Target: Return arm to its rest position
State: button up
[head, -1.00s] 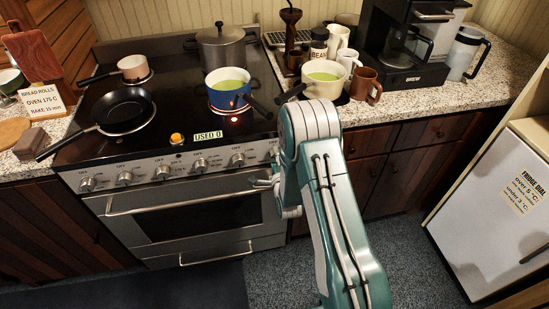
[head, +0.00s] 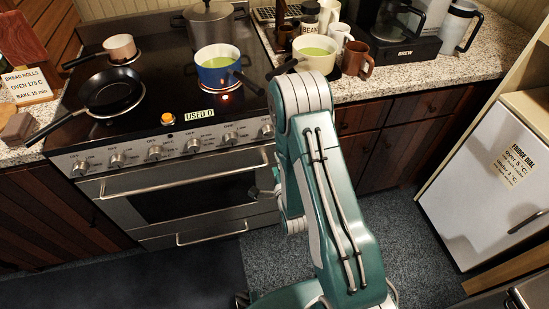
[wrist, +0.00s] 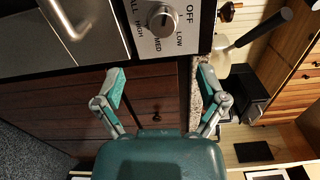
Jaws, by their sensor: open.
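My arm (head: 335,215) is teal and grey, folded in front of the oven front and the lower cabinets. In the head view my gripper is mostly hidden behind the arm; only a small part shows by the oven door. In the wrist view my gripper (wrist: 161,82) is open, its two teal-padded fingers spread apart with nothing between them. Beyond the fingers are the stove's knob panel (wrist: 163,22) and a dark wood drawer (wrist: 150,105).
A blue pot (head: 215,72) with green contents stands on a glowing burner. A black pan (head: 110,92) and a small pot (head: 119,47) are on the stove. A cream pan (head: 313,60) and mugs crowd the counter. The fridge (head: 490,185) stands right. Floor in front is clear.

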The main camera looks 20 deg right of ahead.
dwell(0.4)
notch_tip(320, 180, up, 18)
jog(key=n+g, duration=0.6)
jog(key=n, duration=0.4)
jog(key=s+r+n+g, duration=0.3)
jog(key=s+r+n, duration=0.1)
jog(key=s, duration=0.8)
jog(key=s+r+n+g, duration=0.3)
jog(key=s+r+n, duration=0.2)
jog(key=s, duration=0.7)
jog(key=shift+d+r, duration=0.2)
jog(key=shift+r, duration=0.6)
